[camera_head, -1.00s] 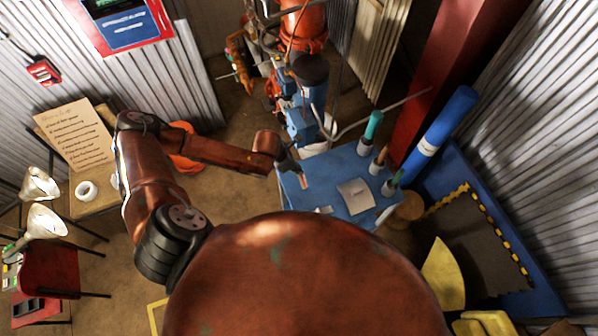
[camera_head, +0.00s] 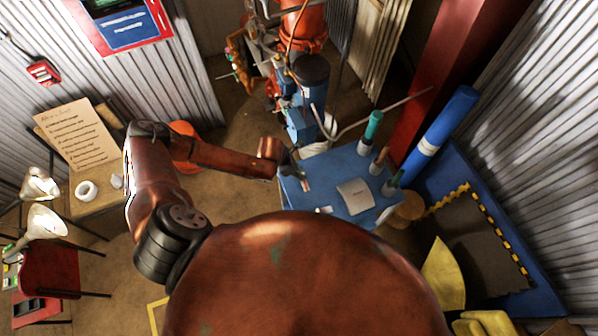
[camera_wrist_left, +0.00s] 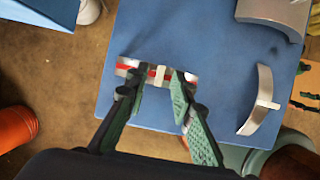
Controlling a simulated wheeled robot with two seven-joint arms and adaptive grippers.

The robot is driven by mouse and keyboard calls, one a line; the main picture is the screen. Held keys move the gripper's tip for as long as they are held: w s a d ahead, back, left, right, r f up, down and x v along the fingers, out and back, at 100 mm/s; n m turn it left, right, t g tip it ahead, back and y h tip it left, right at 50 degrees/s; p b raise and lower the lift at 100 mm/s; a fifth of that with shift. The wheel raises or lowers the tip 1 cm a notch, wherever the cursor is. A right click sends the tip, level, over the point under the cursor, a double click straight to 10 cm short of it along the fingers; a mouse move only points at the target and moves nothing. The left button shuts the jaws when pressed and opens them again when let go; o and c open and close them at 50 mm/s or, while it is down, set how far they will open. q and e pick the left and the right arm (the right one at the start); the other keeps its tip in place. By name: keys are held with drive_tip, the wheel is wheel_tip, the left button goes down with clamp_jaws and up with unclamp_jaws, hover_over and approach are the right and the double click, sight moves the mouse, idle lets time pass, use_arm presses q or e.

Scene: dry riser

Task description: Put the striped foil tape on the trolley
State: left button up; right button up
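The striped foil tape (camera_wrist_left: 158,75) is a short silvery strip with red stripes and a pale middle band. It lies flat near the edge of a blue top, which looks like the trolley (camera_head: 330,172); the blue top also shows in the left wrist view (camera_wrist_left: 200,40). In the head view the tape (camera_head: 305,184) is small, near the left edge of that top. My left gripper (camera_wrist_left: 160,72) has its fingers apart just over the tape, one each side of the pale band, with the strip reaching past both tips. My right gripper is not in view.
A grey-white plate (camera_head: 355,196) lies on the blue top, with several upright tool-like items (camera_head: 373,128) along its right side. Blue machinery (camera_head: 300,125) and pipes stand behind. A table (camera_head: 95,205) with a white roll (camera_head: 87,190) is at left.

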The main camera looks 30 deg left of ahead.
use_arm(q)
drive_tip(key=v, duration=1.2)
